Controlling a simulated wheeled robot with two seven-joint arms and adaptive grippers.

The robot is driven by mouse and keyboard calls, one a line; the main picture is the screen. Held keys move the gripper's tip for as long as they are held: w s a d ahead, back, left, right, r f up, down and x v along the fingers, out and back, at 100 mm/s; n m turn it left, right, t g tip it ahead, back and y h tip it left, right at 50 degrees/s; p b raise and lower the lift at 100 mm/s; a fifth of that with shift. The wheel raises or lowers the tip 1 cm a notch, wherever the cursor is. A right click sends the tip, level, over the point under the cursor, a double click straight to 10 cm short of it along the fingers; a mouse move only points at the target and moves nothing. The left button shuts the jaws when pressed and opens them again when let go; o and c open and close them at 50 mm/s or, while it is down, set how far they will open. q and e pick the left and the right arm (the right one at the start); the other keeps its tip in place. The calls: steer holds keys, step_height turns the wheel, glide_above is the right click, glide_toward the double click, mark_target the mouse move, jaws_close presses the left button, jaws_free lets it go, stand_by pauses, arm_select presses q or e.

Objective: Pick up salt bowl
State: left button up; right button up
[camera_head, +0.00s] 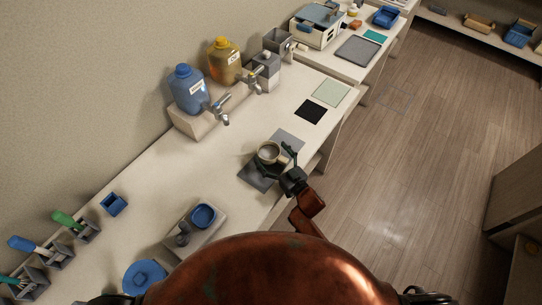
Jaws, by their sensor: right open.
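A small pale round bowl (269,151), apparently the salt bowl, stands on or just above a dark square mat (250,177) near the front edge of the counter. My right gripper (276,160) is open, with one dark finger on the left side of the bowl and one on the right. Whether the fingers touch the bowl is too small to tell. My left gripper is not in view.
A blue jug (188,92) and a yellow jug (222,64) with taps stand behind on a raised base. A blue bowl (203,216) sits on a grey-white stand to the left. Flat black (311,110) and grey (290,138) mats lie to the right.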

steer(key=c, duration=1.5)
